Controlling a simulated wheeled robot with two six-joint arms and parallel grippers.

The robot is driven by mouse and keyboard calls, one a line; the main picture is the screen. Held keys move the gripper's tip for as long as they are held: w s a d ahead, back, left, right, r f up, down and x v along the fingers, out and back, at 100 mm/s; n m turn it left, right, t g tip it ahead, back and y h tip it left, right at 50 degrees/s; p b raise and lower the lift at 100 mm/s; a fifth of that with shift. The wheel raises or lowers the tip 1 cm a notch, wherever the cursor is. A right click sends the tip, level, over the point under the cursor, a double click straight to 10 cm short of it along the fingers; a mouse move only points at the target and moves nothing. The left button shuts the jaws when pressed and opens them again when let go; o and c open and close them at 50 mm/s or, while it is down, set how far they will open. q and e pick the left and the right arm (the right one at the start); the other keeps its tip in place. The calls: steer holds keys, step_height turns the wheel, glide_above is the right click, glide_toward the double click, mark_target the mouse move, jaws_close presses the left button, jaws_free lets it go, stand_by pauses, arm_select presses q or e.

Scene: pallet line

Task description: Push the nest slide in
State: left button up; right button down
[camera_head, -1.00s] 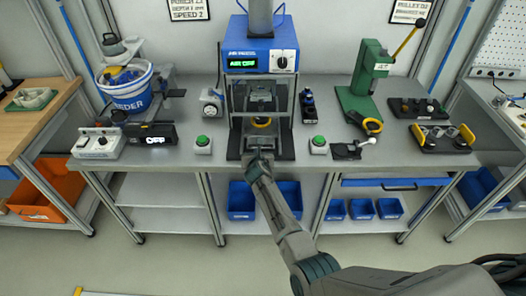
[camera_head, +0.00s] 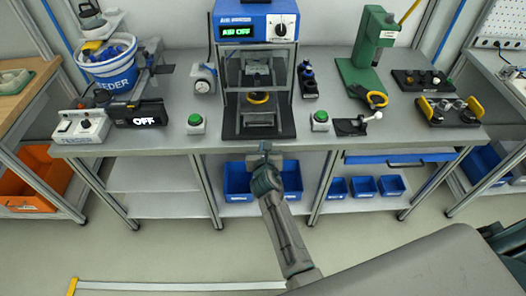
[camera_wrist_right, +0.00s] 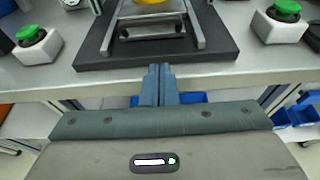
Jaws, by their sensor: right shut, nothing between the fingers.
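The nest slide (camera_head: 259,120) sits on its dark base plate (camera_head: 229,127) at the foot of the blue-topped press (camera_head: 256,22). A yellow ring (camera_head: 258,98) shows at its back, inside the press frame. In the right wrist view, the slide's grey front block (camera_wrist_right: 152,31) lies between two rails, with the yellow ring just entering at the top edge. My right gripper (camera_head: 264,147) is shut and empty. It is in front of the bench's front edge, apart from the slide; its closed fingers (camera_wrist_right: 160,70) point toward the plate. My left gripper is not in view.
Green buttons stand left (camera_head: 195,124) and right (camera_head: 320,121) of the plate. A green hand press (camera_head: 370,55) and a small lever fixture (camera_head: 352,126) are at the right. A feeder bucket (camera_head: 108,65) is at the left.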

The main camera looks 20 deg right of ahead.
mark_target(262, 134)
steer(key=b+x, duration=0.7)
steer(key=x, duration=0.2)
steer(key=shift+w+r, duration=0.1)
steer(key=shift+w+d+b, duration=0.1)
steer(key=shift+w+b, duration=0.3)
steer(key=shift+w, duration=0.15)
steer(key=shift+w+r, duration=0.1)
steer(key=shift+r, duration=0.15)
